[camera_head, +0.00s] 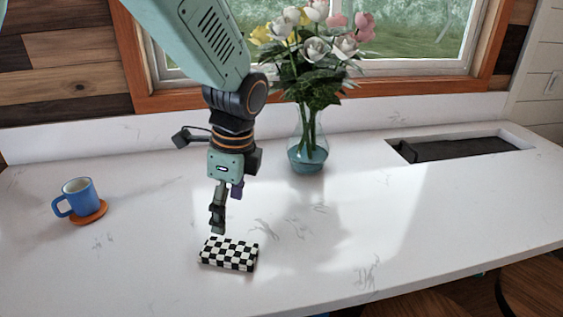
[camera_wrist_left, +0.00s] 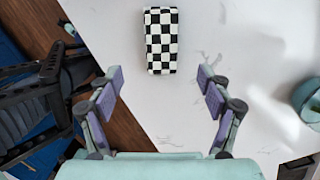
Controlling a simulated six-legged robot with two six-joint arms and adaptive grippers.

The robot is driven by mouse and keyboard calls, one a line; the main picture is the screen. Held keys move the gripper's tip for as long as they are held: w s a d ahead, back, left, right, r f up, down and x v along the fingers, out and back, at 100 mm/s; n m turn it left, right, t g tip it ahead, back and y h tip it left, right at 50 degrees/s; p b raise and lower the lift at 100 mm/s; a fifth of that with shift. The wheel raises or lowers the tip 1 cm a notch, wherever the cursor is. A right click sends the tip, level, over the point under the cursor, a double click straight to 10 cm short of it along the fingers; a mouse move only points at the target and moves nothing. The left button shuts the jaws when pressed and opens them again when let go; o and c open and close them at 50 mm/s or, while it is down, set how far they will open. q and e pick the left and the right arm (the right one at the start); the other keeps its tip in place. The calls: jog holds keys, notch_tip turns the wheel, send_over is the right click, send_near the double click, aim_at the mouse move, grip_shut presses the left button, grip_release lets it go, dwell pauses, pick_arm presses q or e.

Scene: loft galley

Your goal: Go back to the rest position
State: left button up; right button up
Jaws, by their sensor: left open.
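My left gripper (camera_head: 217,228) hangs above the white counter in the head view, its fingers pointing down just behind a black-and-white checkered block (camera_head: 228,254). In the left wrist view the left gripper (camera_wrist_left: 160,88) has its two fingers spread wide with nothing between them. The checkered block (camera_wrist_left: 161,41) lies on the counter ahead of the fingers and looks apart from them. My right gripper does not show in the head view.
The white counter (camera_head: 330,235) holds a blue mug (camera_head: 78,196) on an orange coaster (camera_head: 91,213) at the left. A glass vase (camera_head: 306,152) of flowers stands behind the arm, before the window. A dark sink (camera_head: 455,149) is at the right. The counter's middle right is clear.

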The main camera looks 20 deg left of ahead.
aim_at(226, 250)
pick_arm(q)
jog(key=f, duration=0.4)
jog(key=a+f, duration=0.1)
jog(key=f, duration=0.7)
jog(key=shift+s+a+b, duration=0.2)
jog(key=shift+a+b, duration=0.15)
jog(key=shift+b, duration=0.05)
jog(key=r, duration=0.2)
jog(key=shift+w+r, duration=0.2)
jog(key=shift+r, duration=0.1)
jog(key=shift+s+r, duration=0.25)
jog(key=shift+r, duration=0.55)
jog(key=shift+w+f, duration=0.15)
jog(key=shift+w, duration=0.05)
